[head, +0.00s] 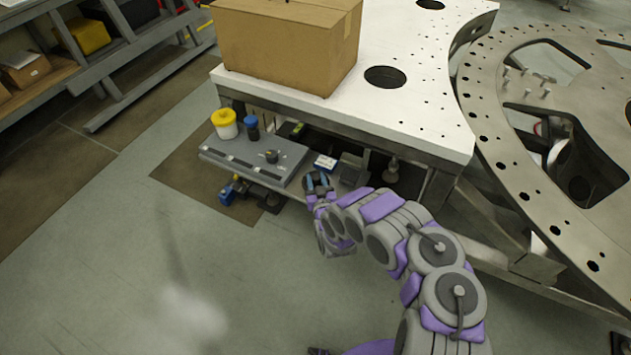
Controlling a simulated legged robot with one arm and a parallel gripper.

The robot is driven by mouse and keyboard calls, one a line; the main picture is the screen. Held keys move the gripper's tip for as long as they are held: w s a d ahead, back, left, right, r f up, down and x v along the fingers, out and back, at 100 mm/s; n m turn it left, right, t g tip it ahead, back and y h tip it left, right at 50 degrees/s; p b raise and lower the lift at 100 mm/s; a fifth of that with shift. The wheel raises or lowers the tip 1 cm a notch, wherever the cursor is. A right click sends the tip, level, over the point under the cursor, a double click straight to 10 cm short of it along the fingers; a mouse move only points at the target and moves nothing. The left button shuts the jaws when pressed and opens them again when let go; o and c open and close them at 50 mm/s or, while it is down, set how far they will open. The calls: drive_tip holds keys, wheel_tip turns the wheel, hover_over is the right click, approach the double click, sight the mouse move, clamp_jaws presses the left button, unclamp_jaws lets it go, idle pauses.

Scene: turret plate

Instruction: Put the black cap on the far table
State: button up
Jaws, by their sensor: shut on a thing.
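My gripper (318,182) is at the front edge of the low shelf under the white-topped table. The white-topped table (410,80) stands behind and above my gripper. I cannot tell whether it is the far table.
A cardboard box (290,45) stands on the white table. A grey tray (230,155) beneath it bears a yellow-lidded tub (224,123), a blue-lidded jar (251,127) and a dark knob (271,156). A large perforated metal ring (510,165) stands right. Floor at left is clear.

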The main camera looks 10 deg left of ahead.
drive_tip(key=o, duration=0.8)
drive_tip(key=shift+a, duration=0.15)
drive_tip(key=o, duration=0.4)
drive_tip(key=shift+a+f, duration=0.1)
drive_tip(key=shift+a, duration=0.25)
drive_tip(key=shift+d, duration=0.15)
drive_tip(key=shift+d, duration=0.15)
drive_tip(key=p+v, duration=0.4)
drive_tip(key=v, duration=0.8)
drive_tip(key=shift+p, duration=0.35)
